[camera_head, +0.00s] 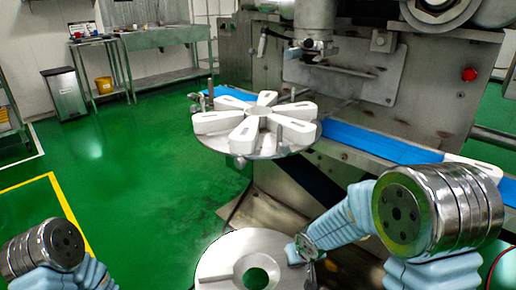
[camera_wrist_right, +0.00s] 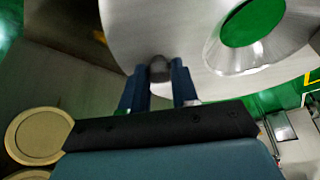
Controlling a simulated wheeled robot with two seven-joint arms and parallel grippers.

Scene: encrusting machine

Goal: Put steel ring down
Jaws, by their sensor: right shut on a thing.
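The steel ring (camera_head: 222,262) is a wide, flat, pale metal disc with a raised collar around a central hole. It is at the bottom middle of the head view, and green floor shows through the hole. My right gripper (camera_head: 306,248) is at its right edge. In the right wrist view, my right gripper (camera_wrist_right: 160,82) is shut on a small dark knob at the edge of the steel ring (camera_wrist_right: 190,25). The ring's near edge is cut off, and I see no support under it. My left gripper is out of view; only the left arm shows.
The encrusting machine (camera_head: 420,115) stands at the back right, with a blue conveyor belt (camera_head: 375,145). A round plate with white wedge-shaped pieces (camera_head: 262,118) sits in front of it. Green floor at left is open. Round tan discs (camera_wrist_right: 38,135) lie at left in the wrist view.

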